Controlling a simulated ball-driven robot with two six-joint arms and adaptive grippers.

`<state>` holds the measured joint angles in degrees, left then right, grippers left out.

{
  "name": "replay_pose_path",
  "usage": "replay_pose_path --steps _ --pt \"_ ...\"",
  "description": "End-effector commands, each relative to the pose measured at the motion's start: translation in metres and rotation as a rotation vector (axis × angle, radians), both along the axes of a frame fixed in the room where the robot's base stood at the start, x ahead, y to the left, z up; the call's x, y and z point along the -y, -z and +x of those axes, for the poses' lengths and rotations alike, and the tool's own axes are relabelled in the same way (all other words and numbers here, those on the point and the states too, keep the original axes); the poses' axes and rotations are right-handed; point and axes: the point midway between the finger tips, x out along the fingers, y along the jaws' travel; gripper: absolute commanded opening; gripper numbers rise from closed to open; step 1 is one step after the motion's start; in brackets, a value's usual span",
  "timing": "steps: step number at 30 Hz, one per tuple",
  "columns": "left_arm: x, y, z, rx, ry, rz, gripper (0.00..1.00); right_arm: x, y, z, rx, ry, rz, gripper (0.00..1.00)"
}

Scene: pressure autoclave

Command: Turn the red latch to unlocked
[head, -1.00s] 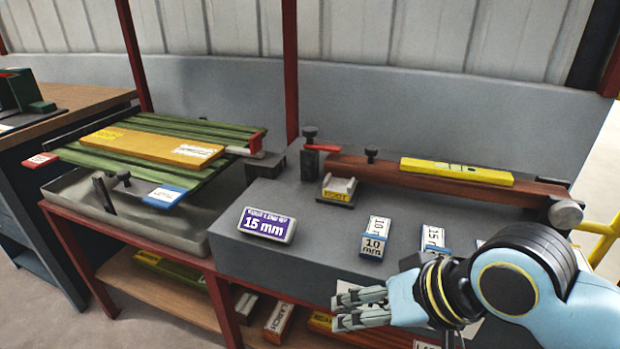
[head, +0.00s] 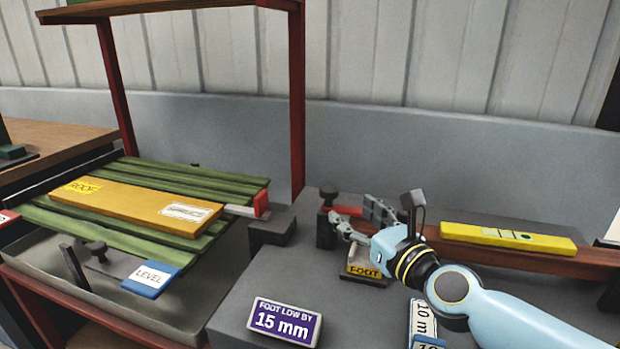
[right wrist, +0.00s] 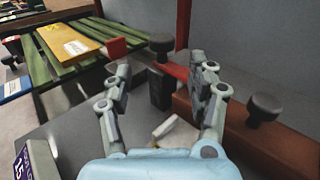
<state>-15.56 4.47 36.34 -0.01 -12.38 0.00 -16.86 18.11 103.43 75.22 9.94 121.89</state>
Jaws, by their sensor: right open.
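A red latch (head: 345,210) is a short flat bar beside a black post with a round knob (head: 328,194), at the left end of a brown beam (head: 500,263). My right gripper (head: 353,212) is open, its fingers near the latch and above the FOOT block (head: 362,270). In the right wrist view the red latch (right wrist: 176,71) and black post (right wrist: 159,88) show between and beyond the spread fingers (right wrist: 160,76). I cannot tell whether a finger touches the latch. Part of the latch is hidden by the fingers in the head view. My left gripper is not in view.
A yellow level (head: 508,237) lies on the beam. A second black knob (right wrist: 265,108) stands on it, right of my fingers. A 15 mm sign (head: 284,322) is in front on the grey block. Green slats (head: 100,235) carrying a yellow ROOF board (head: 140,205) stand left.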

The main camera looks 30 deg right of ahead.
Motion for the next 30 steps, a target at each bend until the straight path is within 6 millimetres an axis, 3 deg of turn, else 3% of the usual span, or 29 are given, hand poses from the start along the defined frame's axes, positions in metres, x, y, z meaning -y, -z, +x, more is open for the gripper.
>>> replay_pose_path --steps 2,4,9,12,14,22,30 --pt "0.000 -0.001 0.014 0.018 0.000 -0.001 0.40 0.002 0.000 0.004 0.003 0.007 0.013 0.58" --pt "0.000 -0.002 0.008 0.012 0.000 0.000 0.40 0.003 -0.001 0.014 0.004 0.009 0.015 0.58" --pt "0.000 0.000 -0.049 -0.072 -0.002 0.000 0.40 0.005 0.000 0.049 0.005 0.008 0.013 0.58" --pt "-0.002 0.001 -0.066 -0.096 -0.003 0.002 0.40 0.007 0.001 0.069 0.003 0.006 0.012 0.58" --pt "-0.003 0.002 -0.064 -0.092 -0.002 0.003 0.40 0.008 0.001 0.079 0.003 0.007 0.011 0.58" --pt "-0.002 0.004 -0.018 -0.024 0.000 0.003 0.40 0.009 0.002 0.105 0.001 0.005 0.011 0.58" --pt "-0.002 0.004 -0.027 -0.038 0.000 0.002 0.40 0.010 0.002 0.107 0.001 0.005 0.010 0.58"
